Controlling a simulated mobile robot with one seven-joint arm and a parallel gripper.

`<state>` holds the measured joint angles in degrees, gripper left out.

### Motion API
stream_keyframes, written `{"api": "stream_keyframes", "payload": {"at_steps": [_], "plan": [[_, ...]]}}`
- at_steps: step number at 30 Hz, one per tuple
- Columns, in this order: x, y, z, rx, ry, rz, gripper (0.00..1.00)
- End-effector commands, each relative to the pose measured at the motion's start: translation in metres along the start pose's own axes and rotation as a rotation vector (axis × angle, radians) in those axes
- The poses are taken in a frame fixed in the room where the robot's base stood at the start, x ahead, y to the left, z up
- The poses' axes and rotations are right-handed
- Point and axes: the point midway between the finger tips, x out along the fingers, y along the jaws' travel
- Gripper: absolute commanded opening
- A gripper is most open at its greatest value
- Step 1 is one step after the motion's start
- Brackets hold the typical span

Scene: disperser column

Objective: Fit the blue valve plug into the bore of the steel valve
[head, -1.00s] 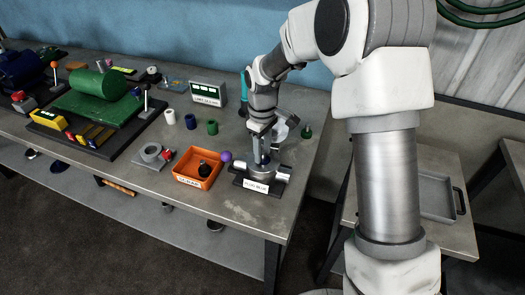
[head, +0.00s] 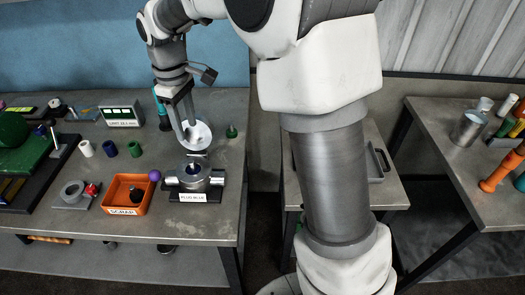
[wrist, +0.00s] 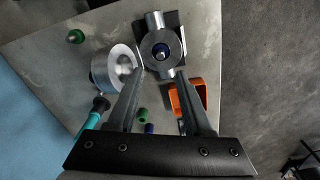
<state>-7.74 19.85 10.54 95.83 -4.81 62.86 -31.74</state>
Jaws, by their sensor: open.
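The steel valve (head: 194,178) stands on a dark base with a "PLUG BLUE" label, near the front right of the bench. In the wrist view the valve (wrist: 153,66) shows a round body with a pipe stub on each side. In the head view my gripper (head: 193,151) is just above the valve, clear of the plug.
An orange scrap bin (head: 127,207) with a dark item and a purple ball (head: 155,175) are left of the valve. A silver round container (wrist: 112,66) stands close behind the valve, near my fingers. A green piece (head: 231,131) is at the right. Another table (head: 440,140) stands farther right.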

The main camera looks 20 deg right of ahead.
Motion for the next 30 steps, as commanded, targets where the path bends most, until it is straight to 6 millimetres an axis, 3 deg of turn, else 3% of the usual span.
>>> {"api": "stream_keyframes", "payload": {"at_steps": [6, 15, 24, 30], "plan": [[-0.052, -0.011, 0.06, 0.19, 0.07, 0.084, 0.51], [-0.09, -0.042, 0.146, 0.475, 0.195, 0.165, 0.51], [-0.093, -0.081, 0.219, 0.75, 0.345, 0.204, 0.51], [-0.084, -0.098, 0.244, 0.858, 0.412, 0.206, 0.51]]}}
